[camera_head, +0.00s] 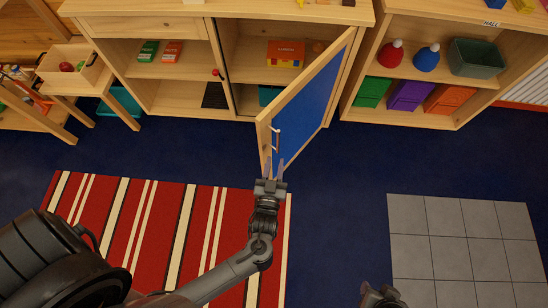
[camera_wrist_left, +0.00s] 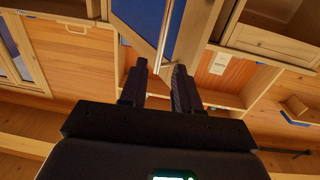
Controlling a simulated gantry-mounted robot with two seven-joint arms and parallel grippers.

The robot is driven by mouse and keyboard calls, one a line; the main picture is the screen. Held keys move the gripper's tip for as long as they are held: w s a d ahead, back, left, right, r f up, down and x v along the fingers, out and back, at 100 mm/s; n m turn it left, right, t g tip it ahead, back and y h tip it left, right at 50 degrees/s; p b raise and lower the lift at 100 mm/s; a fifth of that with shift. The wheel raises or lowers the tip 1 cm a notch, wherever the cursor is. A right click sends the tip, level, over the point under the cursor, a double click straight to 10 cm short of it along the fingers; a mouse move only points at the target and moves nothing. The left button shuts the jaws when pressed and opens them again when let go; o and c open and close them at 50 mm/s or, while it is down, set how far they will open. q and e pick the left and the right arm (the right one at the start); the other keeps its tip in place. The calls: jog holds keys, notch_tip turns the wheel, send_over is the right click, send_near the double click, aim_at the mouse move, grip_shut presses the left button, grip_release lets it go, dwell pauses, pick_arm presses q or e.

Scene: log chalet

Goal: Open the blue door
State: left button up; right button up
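The blue door (camera_head: 309,97), with a pale wood frame, stands partly open, swung out from the middle of the wooden cabinet. Its pale handle (camera_head: 276,139) is near the free edge. My left gripper (camera_head: 273,172) is just below the handle, at the door's lower free corner. In the left wrist view the two fingers (camera_wrist_left: 160,78) are apart, with the blue door (camera_wrist_left: 140,15) beyond them; I cannot tell whether they touch it. No object shows held between them. My right gripper (camera_head: 382,296) shows only in part at the bottom edge, and its fingers are unclear.
Behind the door, the cabinet holds an orange-red box (camera_head: 285,53). A shelf on the right carries red and blue cones, a green bin (camera_head: 476,58) and coloured boxes. A small wooden table (camera_head: 75,75) stands left. The blue floor before the door is clear, with a striped rug (camera_head: 150,225) nearby.

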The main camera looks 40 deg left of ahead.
pick_arm(q)
jog(key=shift+s+d, duration=0.2)
jog(key=shift+s, duration=0.15)
